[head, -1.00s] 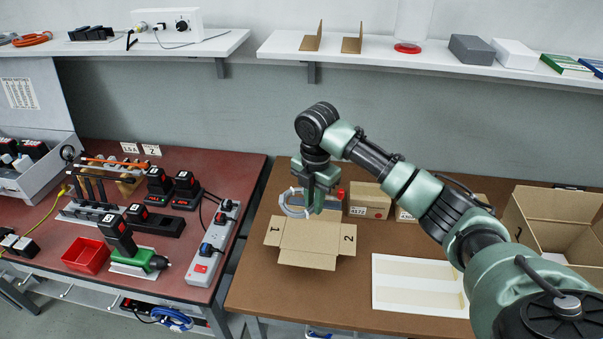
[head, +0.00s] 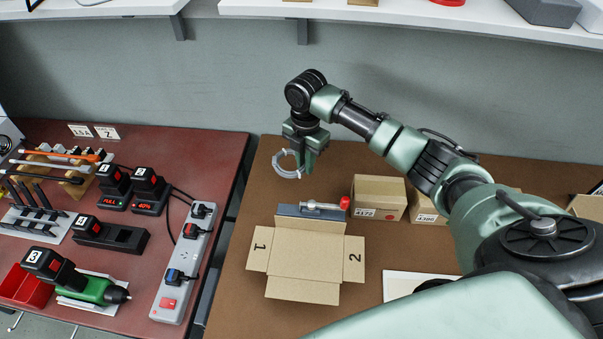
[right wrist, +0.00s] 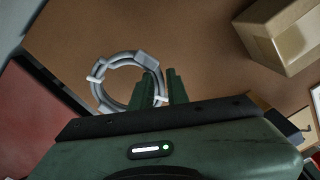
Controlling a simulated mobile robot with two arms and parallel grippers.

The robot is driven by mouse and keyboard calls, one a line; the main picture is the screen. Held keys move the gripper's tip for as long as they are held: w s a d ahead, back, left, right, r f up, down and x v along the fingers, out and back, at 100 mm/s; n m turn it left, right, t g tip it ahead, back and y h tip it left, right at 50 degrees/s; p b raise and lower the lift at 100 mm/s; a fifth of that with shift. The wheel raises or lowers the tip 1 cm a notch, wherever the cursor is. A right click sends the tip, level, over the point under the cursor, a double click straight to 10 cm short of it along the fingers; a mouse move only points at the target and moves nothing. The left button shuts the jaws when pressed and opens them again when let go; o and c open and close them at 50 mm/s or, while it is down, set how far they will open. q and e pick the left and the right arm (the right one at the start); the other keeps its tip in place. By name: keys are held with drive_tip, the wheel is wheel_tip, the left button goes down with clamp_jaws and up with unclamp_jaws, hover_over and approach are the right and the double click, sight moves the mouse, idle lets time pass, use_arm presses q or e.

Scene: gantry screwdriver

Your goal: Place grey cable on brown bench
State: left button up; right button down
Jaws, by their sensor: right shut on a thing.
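The grey cable (head: 287,164) is a coiled ring bound with white ties. My right gripper (head: 305,165) is shut on it and holds it above the back left part of the brown bench (head: 225,283). In the right wrist view the coil (right wrist: 112,68) sits at the left of the gripper's fingers (right wrist: 176,85), with bare brown bench top (right wrist: 190,40) beyond it. My left gripper is not in view.
An open flat cardboard box (head: 305,250) lies on the bench, with a grey fixture with a red-knobbed clamp (head: 325,208) behind it. Closed cartons (head: 378,198) stand to the right. The red-topped bench (head: 150,260) with tools and a power strip (head: 183,265) is at left.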

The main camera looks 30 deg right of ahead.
sight(305, 184)
drive_tip(key=shift+f, duration=2.75)
drive_tip(key=shift+f, duration=0.2)
drive_tip(key=c, duration=1.4)
unclamp_jaws()
drive_tip(key=shift+r, duration=0.1)
wheel_tip(305, 184, up, 12)
drive_tip(key=shift+s+r, duration=0.1)
